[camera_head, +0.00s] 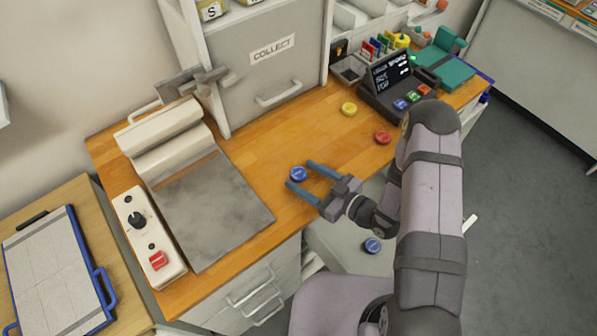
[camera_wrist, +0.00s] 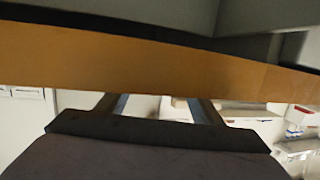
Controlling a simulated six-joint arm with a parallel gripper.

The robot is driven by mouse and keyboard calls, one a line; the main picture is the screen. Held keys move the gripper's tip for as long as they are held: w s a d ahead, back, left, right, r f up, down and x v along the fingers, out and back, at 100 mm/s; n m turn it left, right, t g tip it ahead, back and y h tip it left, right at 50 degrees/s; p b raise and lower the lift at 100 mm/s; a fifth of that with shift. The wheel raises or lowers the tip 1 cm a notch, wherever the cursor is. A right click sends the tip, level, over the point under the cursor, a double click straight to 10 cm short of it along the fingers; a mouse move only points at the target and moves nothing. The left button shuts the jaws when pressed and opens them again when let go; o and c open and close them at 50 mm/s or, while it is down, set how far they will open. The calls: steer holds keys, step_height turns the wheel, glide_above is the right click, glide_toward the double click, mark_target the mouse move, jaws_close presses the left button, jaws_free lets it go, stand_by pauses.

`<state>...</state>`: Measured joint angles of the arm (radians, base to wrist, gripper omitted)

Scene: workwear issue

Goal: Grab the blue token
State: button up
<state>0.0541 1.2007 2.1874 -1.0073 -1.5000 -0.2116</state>
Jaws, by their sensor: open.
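A blue token (camera_head: 298,173) lies on the wooden counter near its front edge. In the head view my gripper (camera_head: 300,175) is open, with its two blue-grey fingertips on either side of this token. I cannot tell whether the fingers are level with it or at another height. A second blue token (camera_head: 372,245) lies lower, on a grey surface below the counter's front edge. In the wrist view the fingers (camera_wrist: 155,104) are apart with nothing seen between them, and the counter edge crosses in front. No token shows there.
A red token (camera_head: 383,137) and a yellow token (camera_head: 348,109) lie farther back on the counter (camera_head: 262,145). A press-like machine with a grey plate (camera_head: 215,207) stands left. A dark terminal (camera_head: 392,85) stands back right. A grey COLLECT door (camera_head: 266,60) is behind.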

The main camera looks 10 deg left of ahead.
steer(key=c, duration=1.1)
steer(key=shift+c, duration=0.2)
steer(key=shift+r, duration=0.15)
step_height(320, 180, up, 10)
steer(key=b, duration=0.1)
steer(key=shift+b, duration=0.4)
